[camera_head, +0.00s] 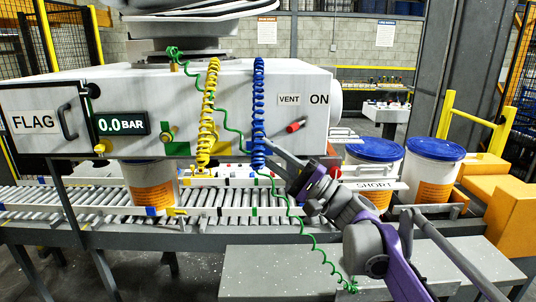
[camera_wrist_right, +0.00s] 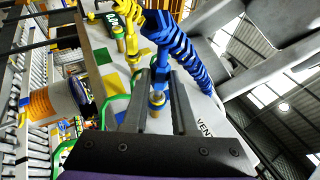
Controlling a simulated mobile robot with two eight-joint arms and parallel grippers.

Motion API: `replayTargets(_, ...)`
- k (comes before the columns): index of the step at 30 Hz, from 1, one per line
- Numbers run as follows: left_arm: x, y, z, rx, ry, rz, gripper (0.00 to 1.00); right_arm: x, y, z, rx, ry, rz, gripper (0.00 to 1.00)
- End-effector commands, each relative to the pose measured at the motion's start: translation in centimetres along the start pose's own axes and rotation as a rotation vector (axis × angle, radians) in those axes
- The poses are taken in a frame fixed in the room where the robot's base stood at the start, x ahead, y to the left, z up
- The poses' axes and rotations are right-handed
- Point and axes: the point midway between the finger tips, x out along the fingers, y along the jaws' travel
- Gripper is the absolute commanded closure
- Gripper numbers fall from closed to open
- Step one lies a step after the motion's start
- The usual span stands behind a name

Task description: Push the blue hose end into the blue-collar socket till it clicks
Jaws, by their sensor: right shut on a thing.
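The blue coiled hose (camera_head: 258,95) hangs down the front of the white cabinet, and its lower part reaches my right gripper (camera_head: 260,142). In the right wrist view the hose (camera_wrist_right: 178,45) runs above and to the right of the fingers. My right gripper (camera_wrist_right: 162,92) is shut on the blue hose end (camera_wrist_right: 158,86), a small piece with blue and metal parts between the two dark fingers. The blue-collar socket cannot be told apart from the hose end; fingers and hose hide that spot. My left gripper is not in view.
A yellow coiled hose (camera_head: 207,125) hangs close on the left. A thin green coiled line (camera_head: 292,215) crosses near my right arm. A red-handled valve (camera_head: 296,126) sits just right of the gripper. The gauge (camera_head: 121,124) reads 0.0 BAR. Blue-lidded pails (camera_head: 434,170) stand right.

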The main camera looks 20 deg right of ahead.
Motion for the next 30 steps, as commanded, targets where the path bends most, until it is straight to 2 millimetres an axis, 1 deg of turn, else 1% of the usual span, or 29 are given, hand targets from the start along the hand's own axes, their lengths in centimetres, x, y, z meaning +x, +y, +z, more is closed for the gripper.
replayTargets(26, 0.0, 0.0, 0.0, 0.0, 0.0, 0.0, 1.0, 0.9, 0.0, -2.0, 0.0, 0.0, 0.0, 1.0)
replayTargets(27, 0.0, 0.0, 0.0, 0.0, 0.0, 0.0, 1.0, 0.9, 0.0, -2.1, 0.0, 0.0, 0.0, 0.71)
replayTargets(29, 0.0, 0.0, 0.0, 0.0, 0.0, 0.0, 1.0, 0.9, 0.0, -2.1, 0.0, 0.0, 0.0, 0.6)
replayTargets(30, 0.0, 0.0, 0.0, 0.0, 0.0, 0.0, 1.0, 0.9, 0.0, -2.1, 0.0, 0.0, 0.0, 0.53)
